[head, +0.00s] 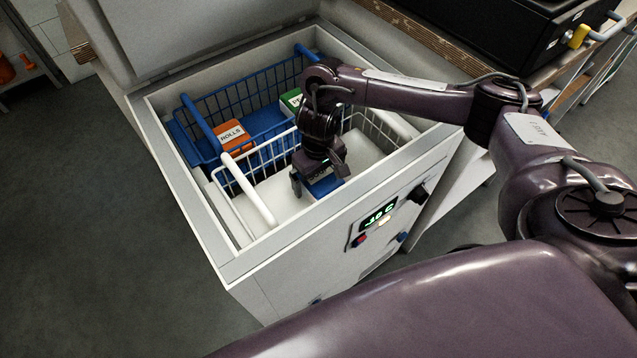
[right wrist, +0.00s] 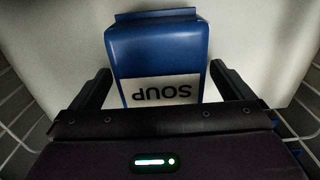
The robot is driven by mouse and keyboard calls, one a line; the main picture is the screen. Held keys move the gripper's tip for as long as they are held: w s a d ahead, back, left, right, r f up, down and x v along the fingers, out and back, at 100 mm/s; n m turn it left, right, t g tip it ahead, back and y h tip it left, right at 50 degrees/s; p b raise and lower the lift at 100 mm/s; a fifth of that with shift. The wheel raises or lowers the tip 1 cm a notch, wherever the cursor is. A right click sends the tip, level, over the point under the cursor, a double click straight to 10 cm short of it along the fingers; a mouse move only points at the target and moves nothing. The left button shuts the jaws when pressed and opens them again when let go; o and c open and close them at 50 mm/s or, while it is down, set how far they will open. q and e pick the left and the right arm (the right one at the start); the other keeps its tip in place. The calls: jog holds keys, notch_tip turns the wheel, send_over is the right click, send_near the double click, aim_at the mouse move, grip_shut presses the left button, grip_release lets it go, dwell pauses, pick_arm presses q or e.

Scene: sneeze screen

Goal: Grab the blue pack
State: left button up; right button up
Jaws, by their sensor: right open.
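The blue pack (head: 325,186), with a white label reading SOUP, lies on the white floor of the front wire basket inside the chest freezer. In the right wrist view the blue pack (right wrist: 158,45) sits between the two fingers, with a gap visible on each side. My right gripper (head: 320,188) is open and reaches down into the basket over the pack. It also shows in the right wrist view (right wrist: 160,88). In the head view the gripper hides part of the pack. My left gripper is not in view.
The freezer rim (head: 185,235) surrounds the baskets. The white basket's handle (head: 248,190) is left of my gripper. A blue basket (head: 195,125) behind holds an orange ROLLS pack (head: 232,137) and a green pack (head: 291,100). The freezer lid (head: 190,30) stands open behind.

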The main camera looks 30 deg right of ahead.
jog(key=shift+f, duration=0.5)
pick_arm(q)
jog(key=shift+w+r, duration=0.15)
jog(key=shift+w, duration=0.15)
pick_arm(e)
jog(key=shift+r, duration=0.1)
jog(key=c, duration=1.3)
jog(key=shift+r, duration=0.1)
jog(key=shift+r, duration=0.2)
notch_tip(320, 180, up, 10)
jog(key=p, duration=0.5)
jog(key=shift+w+p, duration=0.15)
jog(key=shift+p, duration=0.15)
pick_arm(q)
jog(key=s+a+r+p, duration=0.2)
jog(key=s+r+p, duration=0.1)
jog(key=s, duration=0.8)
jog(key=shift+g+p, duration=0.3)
jog(key=shift+p, duration=0.1)
pick_arm(e)
notch_tip(320, 180, up, 9)
jog(key=shift+r, duration=0.2)
